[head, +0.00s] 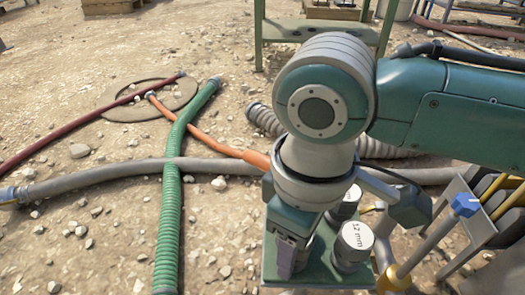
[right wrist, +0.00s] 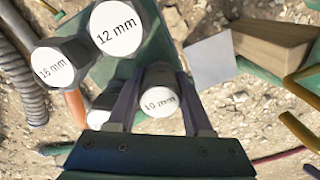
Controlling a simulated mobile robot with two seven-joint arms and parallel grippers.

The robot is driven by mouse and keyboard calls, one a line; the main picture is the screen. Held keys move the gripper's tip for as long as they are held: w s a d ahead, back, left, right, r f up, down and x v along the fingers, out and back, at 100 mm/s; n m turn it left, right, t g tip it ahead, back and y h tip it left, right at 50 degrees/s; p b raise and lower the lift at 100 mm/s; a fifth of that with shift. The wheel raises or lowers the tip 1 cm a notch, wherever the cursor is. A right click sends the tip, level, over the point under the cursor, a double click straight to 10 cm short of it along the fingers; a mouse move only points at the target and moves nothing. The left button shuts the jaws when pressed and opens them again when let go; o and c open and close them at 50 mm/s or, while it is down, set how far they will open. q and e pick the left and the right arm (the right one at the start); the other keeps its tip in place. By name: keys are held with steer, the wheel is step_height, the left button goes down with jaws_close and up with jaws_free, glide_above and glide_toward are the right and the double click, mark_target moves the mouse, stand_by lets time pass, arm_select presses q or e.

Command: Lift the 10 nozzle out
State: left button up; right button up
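The 10 mm nozzle (right wrist: 159,102), a dark cylinder with a white labelled top, stands in the right wrist view between the two fingers of my right gripper (right wrist: 160,88). The fingers lie close along both its sides; whether they touch it I cannot tell. In the head view my right gripper (head: 286,258) points down at a green rack (head: 312,270), and its arm hides the 10 mm nozzle. The 12 mm nozzle (right wrist: 117,32) and the 16 mm nozzle (right wrist: 54,68) stand beside it. Another white-topped nozzle (right wrist: 98,118) is partly hidden by a finger. My left gripper is not in view.
A blue-tipped brass valve (head: 430,240) and a metal tool holder (head: 470,235) stand right of the rack. A green hose (head: 172,190), a grey hose (head: 100,180) and an orange hose (head: 205,138) cross the stony ground. A wooden block (right wrist: 272,45) lies near the rack.

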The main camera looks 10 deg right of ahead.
jaws_close()
steer(key=shift+r, duration=0.15)
step_height(320, 180, up, 20)
steer(key=p, duration=1.2)
steer(key=shift+p, duration=0.4)
